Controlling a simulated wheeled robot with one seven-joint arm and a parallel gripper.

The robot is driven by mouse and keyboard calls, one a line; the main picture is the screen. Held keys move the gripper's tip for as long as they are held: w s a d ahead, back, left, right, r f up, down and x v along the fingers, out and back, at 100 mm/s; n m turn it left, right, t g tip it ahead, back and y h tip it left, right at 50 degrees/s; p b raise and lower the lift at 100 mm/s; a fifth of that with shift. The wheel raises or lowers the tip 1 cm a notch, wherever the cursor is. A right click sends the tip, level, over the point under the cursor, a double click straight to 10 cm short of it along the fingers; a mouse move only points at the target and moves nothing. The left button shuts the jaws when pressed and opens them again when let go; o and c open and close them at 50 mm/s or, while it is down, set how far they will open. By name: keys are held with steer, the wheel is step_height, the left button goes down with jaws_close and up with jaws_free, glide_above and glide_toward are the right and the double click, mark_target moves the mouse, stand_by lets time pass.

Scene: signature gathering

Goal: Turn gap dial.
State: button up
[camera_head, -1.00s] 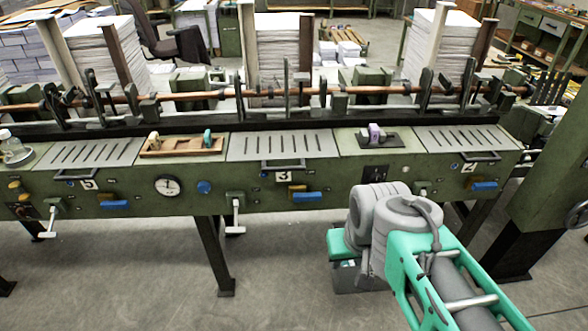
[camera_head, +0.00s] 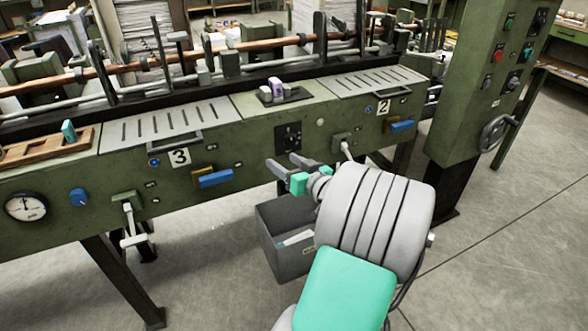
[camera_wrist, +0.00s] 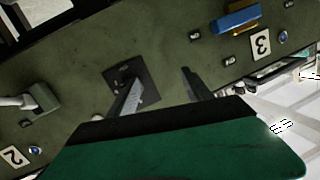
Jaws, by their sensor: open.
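A small black square plate with dial-like controls (camera_head: 288,137) is on the green machine front between stations 3 and 2; I cannot read its markings, so I cannot tell if it is the gap dial. It also shows in the wrist view (camera_wrist: 145,92), partly covered by one finger. My gripper (camera_head: 287,165) is open and empty, just in front of and slightly below the plate. In the wrist view my gripper (camera_wrist: 162,88) has its fingers apart, one over the plate and one to its right over bare green panel.
A blue lever (camera_head: 215,178) is left of the plate and another blue lever (camera_head: 402,126) is right. A white-ended lever (camera_head: 345,150) sticks out close by. A grey bin (camera_head: 285,250) stands below. A round gauge (camera_head: 26,207) and blue knob (camera_head: 78,197) are at the left.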

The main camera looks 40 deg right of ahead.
mark_target(292, 143)
steer(key=s+d+m+t+h, duration=0.1)
steer(key=s+d+m+h, duration=0.15)
steer(key=d, duration=0.25)
steer(key=shift+n, duration=0.45)
steer(key=x, duration=0.7)
steer(key=shift+d+r, duration=0.1)
steer(key=shift+r, duration=0.05)
jaws_close()
